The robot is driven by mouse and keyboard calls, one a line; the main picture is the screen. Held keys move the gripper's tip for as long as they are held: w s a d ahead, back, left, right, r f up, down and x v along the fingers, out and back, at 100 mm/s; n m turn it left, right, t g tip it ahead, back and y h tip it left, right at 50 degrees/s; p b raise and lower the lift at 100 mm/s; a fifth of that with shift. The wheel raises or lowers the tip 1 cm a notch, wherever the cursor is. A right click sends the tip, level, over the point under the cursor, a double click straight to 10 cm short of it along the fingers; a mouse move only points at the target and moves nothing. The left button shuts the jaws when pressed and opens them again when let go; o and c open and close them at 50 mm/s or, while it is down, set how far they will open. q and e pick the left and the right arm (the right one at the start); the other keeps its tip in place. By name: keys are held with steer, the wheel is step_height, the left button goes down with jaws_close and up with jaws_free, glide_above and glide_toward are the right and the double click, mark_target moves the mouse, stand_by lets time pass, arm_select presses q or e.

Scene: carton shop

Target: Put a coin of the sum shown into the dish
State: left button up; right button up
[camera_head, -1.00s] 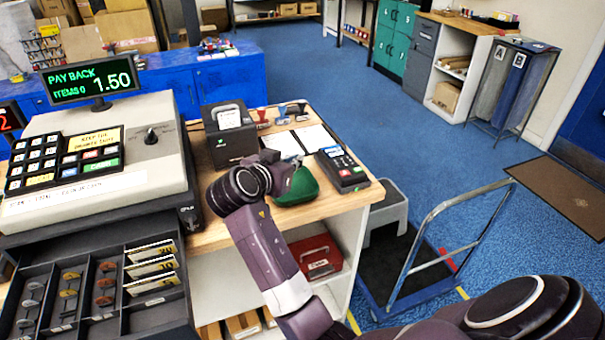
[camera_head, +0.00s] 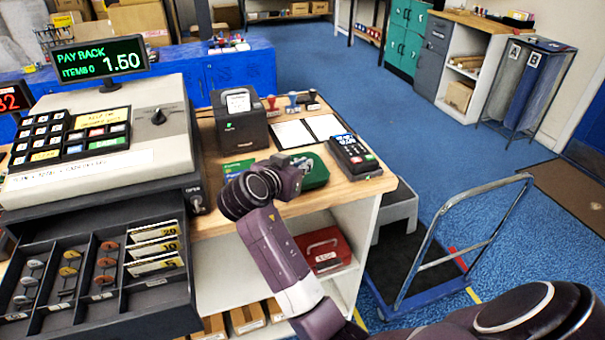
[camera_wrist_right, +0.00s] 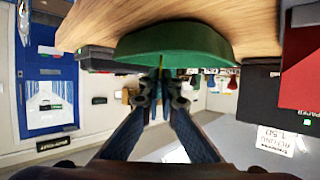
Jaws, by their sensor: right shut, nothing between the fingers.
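The till display (camera_head: 98,62) reads PAY BACK 1.50. The open cash drawer (camera_head: 112,328) at lower left holds silver coins (camera_head: 30,284), gold coins (camera_head: 69,270) and copper coins (camera_head: 106,263) in separate compartments, with notes (camera_head: 155,250) to their right. The green dish (camera_head: 317,172) is on the counter, partly hidden by my right gripper (camera_head: 299,164). In the right wrist view, the dish (camera_wrist_right: 180,40) is just beyond the fingertips (camera_wrist_right: 160,78); contact cannot be told. The right gripper is shut and empty. My left gripper is out of view.
The wooden counter (camera_head: 215,221) also bears a printer (camera_head: 238,122), a card terminal (camera_head: 352,155), an open book (camera_head: 308,130) and green cards (camera_head: 238,168). A red box (camera_head: 325,250) is on the shelf below. A trolley (camera_head: 425,265) stands to the right.

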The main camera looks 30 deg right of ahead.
steer(key=o, duration=0.5)
steer(key=shift+c, duration=0.2)
steer(key=shift+o, duration=0.4)
steer(key=shift+r, duration=0.15)
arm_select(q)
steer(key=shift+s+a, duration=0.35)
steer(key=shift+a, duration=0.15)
arm_select(e)
step_height(320, 180, up, 10)
steer(key=shift+a+f, duration=0.1)
steer(key=shift+f, duration=0.15)
